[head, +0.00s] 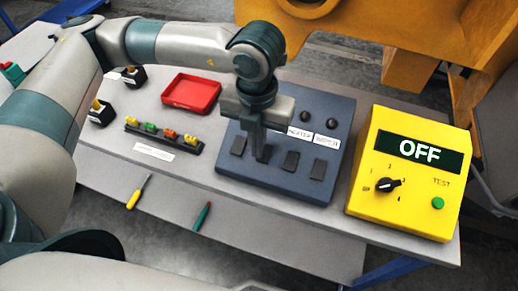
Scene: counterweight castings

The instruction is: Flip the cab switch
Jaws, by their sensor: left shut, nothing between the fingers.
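A dark blue switch panel (265,181) lies on the grey table with a row of several black rocker switches: a far-left one (238,146), one under my gripper, a third (290,161) and a far-right one (318,170). White labels (300,132) sit above the right-hand switches; those above the left ones are hidden behind my gripper, so I cannot tell which switch is the cab one. My left gripper (261,157) is shut and empty, pointing down at the second switch from the left. I cannot tell whether it touches. My right gripper is out of view.
A yellow box (412,215) with an OFF display stands right of the panel. Left are a red tray (191,94), a strip of coloured parts (162,136) and small switch blocks (101,113).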

